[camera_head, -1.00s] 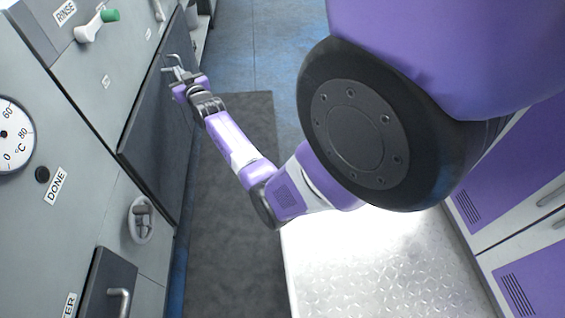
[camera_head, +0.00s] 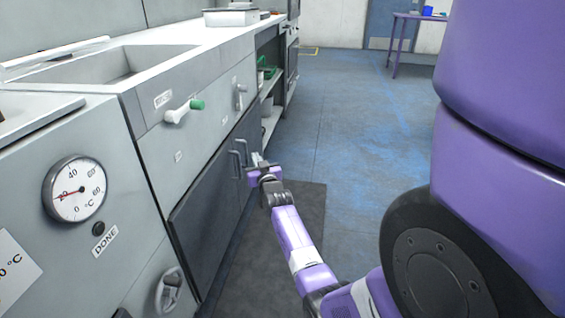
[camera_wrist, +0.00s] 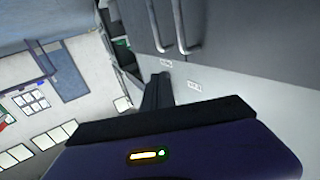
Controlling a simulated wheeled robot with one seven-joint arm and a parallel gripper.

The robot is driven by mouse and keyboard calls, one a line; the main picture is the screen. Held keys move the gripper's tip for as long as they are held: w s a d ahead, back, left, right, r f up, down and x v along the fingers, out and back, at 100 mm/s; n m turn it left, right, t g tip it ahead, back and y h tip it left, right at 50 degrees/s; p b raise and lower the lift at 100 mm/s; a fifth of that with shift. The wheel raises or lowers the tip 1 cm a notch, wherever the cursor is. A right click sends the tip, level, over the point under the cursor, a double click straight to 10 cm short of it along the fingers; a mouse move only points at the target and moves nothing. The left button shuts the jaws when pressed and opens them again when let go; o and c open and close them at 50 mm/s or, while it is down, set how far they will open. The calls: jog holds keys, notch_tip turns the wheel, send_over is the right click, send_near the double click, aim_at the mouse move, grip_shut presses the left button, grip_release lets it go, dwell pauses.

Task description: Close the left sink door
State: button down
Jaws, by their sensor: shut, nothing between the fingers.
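The left sink door (camera_head: 203,218) is a dark grey panel under the sink. It looks flush with the cabinet front in the head view. Its bar handle (camera_head: 235,163) stands upright near its right edge, beside the handle of the right sink door (camera_head: 248,131). My gripper (camera_head: 257,159) is shut and empty, in front of the doors just right of the two handles. In the wrist view the dark fingers (camera_wrist: 156,90) are together, and both handles (camera_wrist: 183,28) show above them, apart from the fingers. Any contact with a door cannot be told.
The sink (camera_head: 110,68) is above the doors, with a white and green lever (camera_head: 184,111) on the front panel. A dial (camera_head: 75,190) is at left. Open shelves (camera_head: 268,90) stand beyond the doors.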

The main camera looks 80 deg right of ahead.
jog(key=s+b, duration=0.2)
jog(key=s, duration=0.6)
jog(key=shift+s+a, duration=0.2)
jog(key=shift+s, duration=0.2)
dwell(0.3)
dwell(0.3)
